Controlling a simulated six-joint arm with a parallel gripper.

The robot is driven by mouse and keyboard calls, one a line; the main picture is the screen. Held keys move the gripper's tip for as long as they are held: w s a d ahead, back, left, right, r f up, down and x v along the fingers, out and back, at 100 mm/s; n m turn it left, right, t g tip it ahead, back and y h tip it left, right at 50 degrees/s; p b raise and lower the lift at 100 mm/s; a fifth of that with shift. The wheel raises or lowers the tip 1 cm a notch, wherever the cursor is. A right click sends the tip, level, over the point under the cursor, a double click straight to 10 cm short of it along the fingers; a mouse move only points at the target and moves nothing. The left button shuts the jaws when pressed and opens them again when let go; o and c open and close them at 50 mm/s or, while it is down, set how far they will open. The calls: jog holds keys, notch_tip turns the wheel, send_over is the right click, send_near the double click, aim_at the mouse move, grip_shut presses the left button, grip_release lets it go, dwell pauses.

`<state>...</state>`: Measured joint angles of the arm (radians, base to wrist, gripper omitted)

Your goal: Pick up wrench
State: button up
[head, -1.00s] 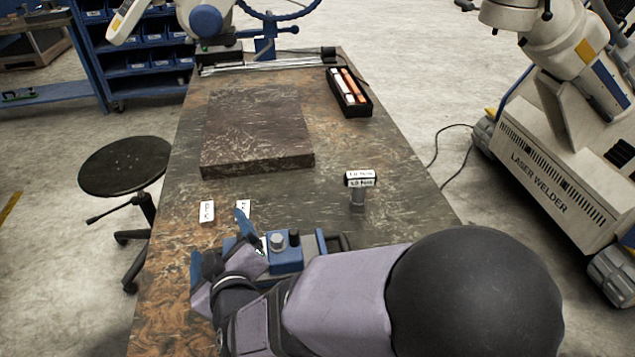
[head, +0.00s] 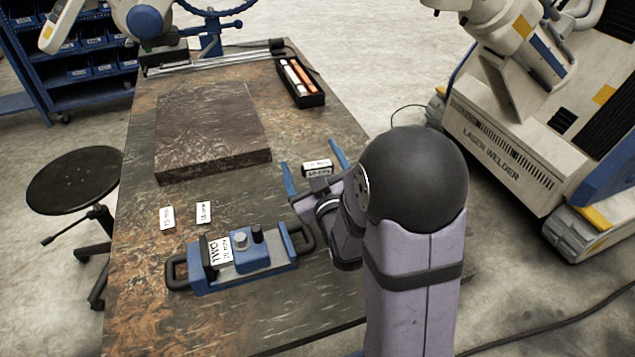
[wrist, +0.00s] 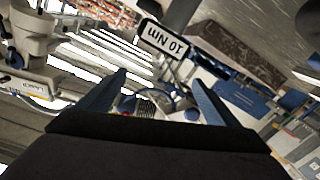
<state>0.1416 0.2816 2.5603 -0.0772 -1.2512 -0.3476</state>
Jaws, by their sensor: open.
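A labelled item (head: 317,168) with a black-framed white tag stands on the table in the head view. In the wrist view its tag (wrist: 165,40), reading 10 Nm upside down, is on a grey shaft just beyond my fingertips. It may be the wrench; I cannot tell for sure. My gripper (head: 314,166) is open, its two blue fingers spread to either side of the tag in the head view. In the wrist view my gripper (wrist: 156,79) holds nothing. The item's lower part is hidden behind my gripper in the head view.
A blue device (head: 245,262) with black handles and knobs lies left of my arm. A dark slab (head: 212,130) and a black tray (head: 300,82) of sticks are farther back. A stool (head: 75,180) stands left.

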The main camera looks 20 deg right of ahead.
aim_at(319, 173)
jog(key=f+m, duration=0.1)
jog(key=d+f+m+b, duration=0.1)
jog(key=f+m, duration=0.1)
jog(key=d+f+m+b, duration=0.1)
jog(key=f, duration=0.1)
jog(key=shift+s+d+f+m+h, duration=0.1)
jog(key=shift+s+f+m+h, duration=0.15)
jog(key=shift+s+m+h, duration=0.1)
jog(key=w, duration=0.7)
jog(key=shift+w+d, duration=0.15)
jog(key=shift+d, duration=0.2)
jog(key=shift+c, duration=0.6)
jog(key=shift+r, duration=0.1)
jog(key=c, duration=1.3)
jog(key=shift+c, duration=0.2)
jog(key=shift+r, duration=0.1)
